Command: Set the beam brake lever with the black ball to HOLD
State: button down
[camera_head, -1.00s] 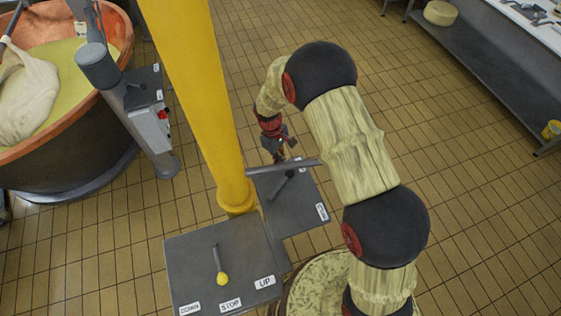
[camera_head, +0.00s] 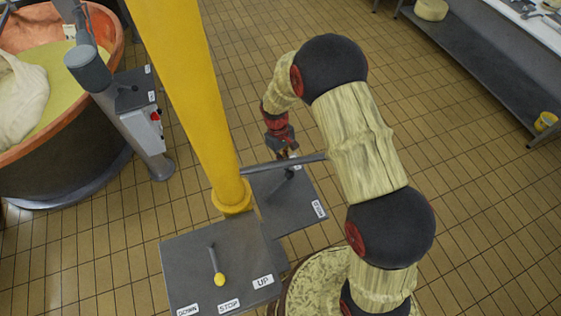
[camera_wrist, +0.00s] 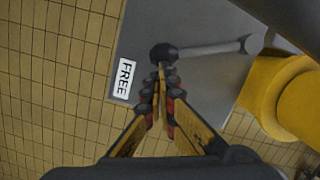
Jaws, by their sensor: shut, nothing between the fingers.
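The beam brake lever is a grey rod with a black ball (camera_wrist: 163,53) on a grey plate (camera_head: 282,212) beside the yellow post. In the wrist view the ball end lies near the white FREE label (camera_wrist: 125,78). The near label (camera_head: 319,209) is too small to read surely. My gripper (camera_wrist: 161,70) is shut and empty, its fingertips right at the ball's edge; I cannot tell whether they touch. It also shows in the head view (camera_head: 292,156).
A nearer grey panel (camera_head: 190,262) has a yellow-ball lever (camera_head: 219,279) and DOWN, STOP and UP labels. The yellow post (camera_head: 190,90) and a grey bar (camera_head: 285,164) stand close to my gripper. A copper vat (camera_head: 75,155) is at left. Open tiled floor lies to the right.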

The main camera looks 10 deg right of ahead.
aim_at(292, 171)
jog(key=shift+s+d+f+m, duration=0.15)
jog(key=shift+s+d+m, duration=0.9)
jog(key=shift+s+m, duration=0.05)
jog(key=shift+s+d+m+y+b, duration=0.25)
jog(key=shift+s+d+m, duration=0.1)
jog(key=shift+s+m, duration=0.25)
jog(key=shift+s+d+m+y+b, duration=0.1)
jog(key=shift+s+d+m+y, duration=0.2)
jog(key=shift+s+m, duration=0.25)
jog(key=shift+w+r, duration=0.15)
jog(key=shift+r, duration=0.05)
